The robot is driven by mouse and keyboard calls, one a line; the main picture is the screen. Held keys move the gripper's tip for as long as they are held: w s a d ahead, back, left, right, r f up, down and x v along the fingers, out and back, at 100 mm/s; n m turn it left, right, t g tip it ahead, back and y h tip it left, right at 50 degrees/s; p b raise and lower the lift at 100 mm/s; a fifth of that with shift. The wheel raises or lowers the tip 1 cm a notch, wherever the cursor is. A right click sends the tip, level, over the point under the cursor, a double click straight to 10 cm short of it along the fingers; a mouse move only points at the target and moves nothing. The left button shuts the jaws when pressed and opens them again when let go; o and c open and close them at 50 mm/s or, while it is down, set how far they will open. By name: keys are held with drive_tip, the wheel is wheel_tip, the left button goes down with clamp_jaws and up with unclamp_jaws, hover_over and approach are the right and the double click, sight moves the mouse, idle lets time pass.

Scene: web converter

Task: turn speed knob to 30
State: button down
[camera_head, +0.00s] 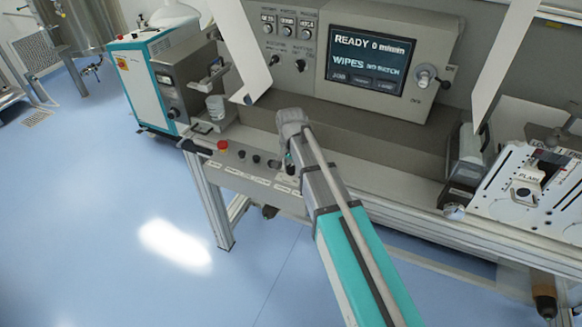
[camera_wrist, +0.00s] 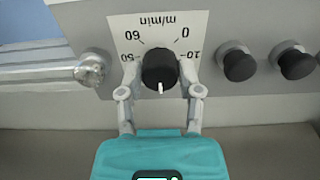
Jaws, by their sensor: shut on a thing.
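The black speed knob (camera_wrist: 158,66) sits in the middle of a white dial plate (camera_wrist: 128,24) marked m/min, seen upside down in the wrist view. The figures 60, 50, 0 and 10 show around it. Its white pointer mark points down the picture toward my gripper, slightly off straight. The figures on that side are hidden. My gripper (camera_wrist: 160,72) has one finger on each side of the knob and is shut on it. In the head view my gripper (camera_head: 289,158) is at the front control strip, and my arm hides the knob.
Two black knobs (camera_wrist: 238,65) stand close to the right in the wrist view, and a round metal fitting (camera_wrist: 91,69) stands to the left. In the head view a red button (camera_head: 222,145) is on the strip. The display (camera_head: 371,61) reads READY 0 m/min.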

drive_tip(key=shift+c, duration=1.3)
unclamp_jaws()
drive_tip(key=shift+n, duration=0.3)
